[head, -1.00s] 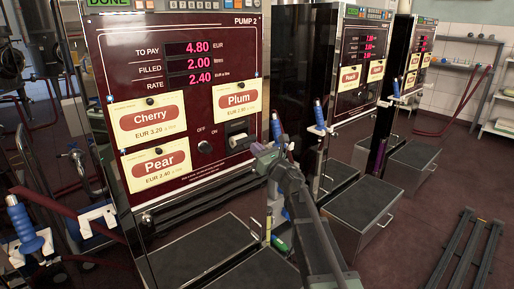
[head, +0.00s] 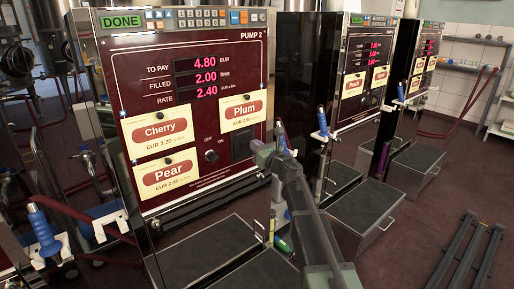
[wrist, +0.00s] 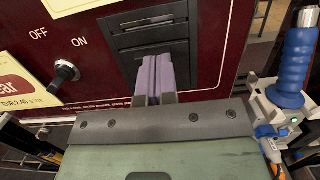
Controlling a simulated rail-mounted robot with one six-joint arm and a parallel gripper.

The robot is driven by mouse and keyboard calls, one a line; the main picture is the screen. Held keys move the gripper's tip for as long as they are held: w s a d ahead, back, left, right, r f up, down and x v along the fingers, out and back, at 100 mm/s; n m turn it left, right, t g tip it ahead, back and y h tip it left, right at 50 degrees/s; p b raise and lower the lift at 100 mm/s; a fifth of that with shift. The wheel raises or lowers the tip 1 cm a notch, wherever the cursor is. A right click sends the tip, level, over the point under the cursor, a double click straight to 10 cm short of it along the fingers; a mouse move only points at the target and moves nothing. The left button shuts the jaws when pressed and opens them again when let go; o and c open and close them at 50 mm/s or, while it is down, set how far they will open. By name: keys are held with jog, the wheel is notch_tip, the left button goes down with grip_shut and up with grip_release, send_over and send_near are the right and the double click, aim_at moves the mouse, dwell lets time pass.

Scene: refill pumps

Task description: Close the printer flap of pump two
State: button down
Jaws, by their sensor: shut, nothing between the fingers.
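Pump two's dark red front panel (head: 150,87) faces me, with PUMP 2 printed at its top right. Its black printer unit (head: 242,146) sits at the lower right of that panel, beside the ON/OFF knob (head: 211,156). In the wrist view the printer flap (wrist: 152,35) looks flush with the unit, and the lower part is partly hidden by my fingers. My gripper (head: 257,147) is shut and empty, its purple-grey fingertips (wrist: 160,62) at the lower part of the printer; I cannot tell whether they touch it.
A blue-handled nozzle (wrist: 294,60) hangs close to the right of my gripper. Another blue nozzle (head: 42,230) hangs at the left. Price cards (head: 160,132) cover the panel's left.

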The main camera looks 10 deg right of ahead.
jog(key=shift+w+a+r+p, duration=0.45)
jog(key=shift+w+r, duration=0.1)
jog(key=shift+w, duration=0.15)
jog(key=shift+w+r, duration=0.1)
jog(key=shift+w, duration=0.05)
dwell(0.4)
jog(key=s+d+r+p, duration=0.5)
jog(key=s+r+p, duration=0.2)
jog(key=s, duration=0.3)
